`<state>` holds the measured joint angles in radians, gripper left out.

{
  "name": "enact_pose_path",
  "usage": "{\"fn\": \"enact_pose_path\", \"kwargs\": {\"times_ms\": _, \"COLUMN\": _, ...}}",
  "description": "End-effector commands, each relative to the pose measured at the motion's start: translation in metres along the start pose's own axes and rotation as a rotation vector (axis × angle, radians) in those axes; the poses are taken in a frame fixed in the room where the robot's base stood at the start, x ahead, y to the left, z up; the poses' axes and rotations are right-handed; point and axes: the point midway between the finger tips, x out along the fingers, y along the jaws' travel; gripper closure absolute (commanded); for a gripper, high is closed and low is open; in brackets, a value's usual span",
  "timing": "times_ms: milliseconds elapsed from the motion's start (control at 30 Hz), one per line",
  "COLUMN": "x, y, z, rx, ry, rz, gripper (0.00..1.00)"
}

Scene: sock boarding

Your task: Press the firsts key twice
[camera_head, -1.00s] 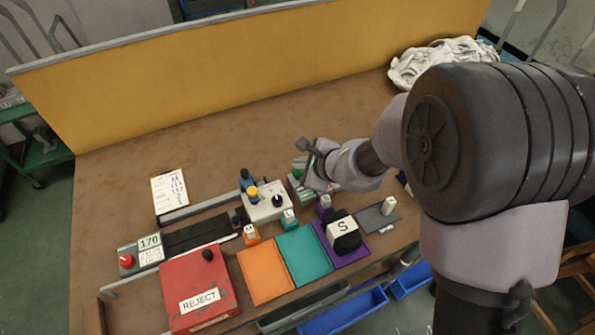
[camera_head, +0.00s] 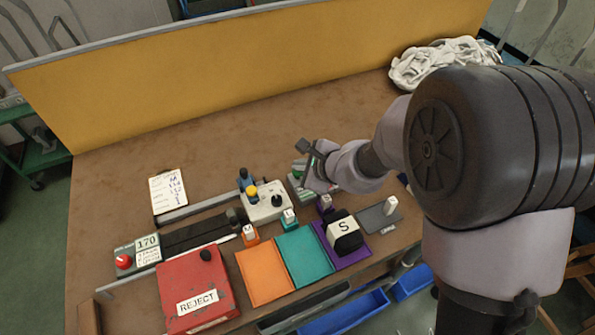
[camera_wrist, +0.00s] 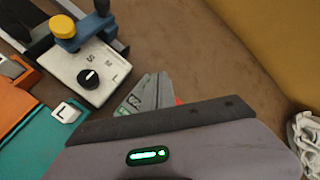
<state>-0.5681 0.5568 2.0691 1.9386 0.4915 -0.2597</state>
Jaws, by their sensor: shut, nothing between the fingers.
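A small grey unit (camera_head: 298,190) with a green key (camera_head: 297,174) stands on the bench, partly hidden behind my gripper (camera_head: 309,152) in the head view. In the wrist view, the grey unit (camera_wrist: 148,95) shows a small green display and a bit of red (camera_wrist: 179,101) at its right edge; my gripper body covers the rest. No firsts label is readable. My gripper is shut and empty, close over or beside the unit; I cannot tell whether it touches a key.
A pale box with a black dial (camera_head: 277,200) and a yellow knob (camera_head: 251,191) stands just left. A red REJECT box (camera_head: 195,280) is front left.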

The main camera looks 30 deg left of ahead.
Motion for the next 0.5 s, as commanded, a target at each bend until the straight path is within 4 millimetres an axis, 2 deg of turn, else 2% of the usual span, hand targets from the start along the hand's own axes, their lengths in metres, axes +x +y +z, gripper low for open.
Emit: {"fn": "enact_pose_path", "kwargs": {"times_ms": 500, "x": 0.0040, "y": 0.0029, "z": -0.0029, "rx": 0.000, "ry": 0.000, "rz": 0.000, "gripper": 1.00}}
